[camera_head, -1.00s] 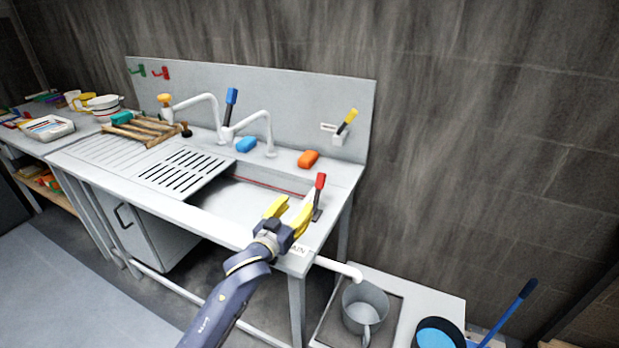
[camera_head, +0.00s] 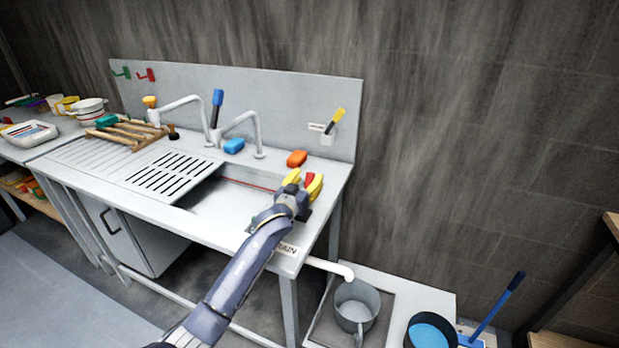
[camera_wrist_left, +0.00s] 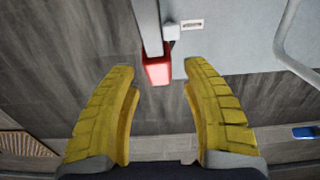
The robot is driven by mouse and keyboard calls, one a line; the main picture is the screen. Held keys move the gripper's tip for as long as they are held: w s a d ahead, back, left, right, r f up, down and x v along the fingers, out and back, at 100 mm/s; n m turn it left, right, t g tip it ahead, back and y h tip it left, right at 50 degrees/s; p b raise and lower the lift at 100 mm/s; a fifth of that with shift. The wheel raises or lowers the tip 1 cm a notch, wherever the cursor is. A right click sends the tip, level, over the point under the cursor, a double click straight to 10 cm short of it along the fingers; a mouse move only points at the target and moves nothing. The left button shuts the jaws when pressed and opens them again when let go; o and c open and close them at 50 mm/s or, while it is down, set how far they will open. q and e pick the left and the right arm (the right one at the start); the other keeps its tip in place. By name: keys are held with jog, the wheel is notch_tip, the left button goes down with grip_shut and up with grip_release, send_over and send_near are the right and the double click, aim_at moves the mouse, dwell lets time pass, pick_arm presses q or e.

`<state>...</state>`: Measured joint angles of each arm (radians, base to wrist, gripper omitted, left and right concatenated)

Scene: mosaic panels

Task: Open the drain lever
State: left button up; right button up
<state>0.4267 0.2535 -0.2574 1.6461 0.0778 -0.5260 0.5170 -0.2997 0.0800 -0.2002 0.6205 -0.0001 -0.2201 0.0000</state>
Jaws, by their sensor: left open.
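The drain lever's red handle (camera_head: 309,179) shows between the yellow fingers of my left gripper (camera_head: 304,181), at the right end of the sink counter. In the left wrist view the red handle (camera_wrist_left: 157,71) on its grey shaft lies between the tips of the open left gripper (camera_wrist_left: 157,66), with a gap on each side. The lever's base is hidden behind my gripper in the head view. A DRAIN label (camera_head: 287,249) is on the counter's front edge. My right gripper is not in view.
An orange sponge (camera_head: 297,158) lies behind the gripper, near the backsplash (camera_head: 285,105). A yellow-handled wall lever (camera_head: 336,121) is above. The sink basin (camera_head: 225,203) is to the left. A grey pot (camera_head: 357,306) stands under the white drain pipe (camera_head: 331,267).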

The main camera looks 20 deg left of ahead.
pick_arm(q)
jog(key=shift+w+d, duration=0.1)
jog(key=shift+w, duration=0.55)
grip_shut()
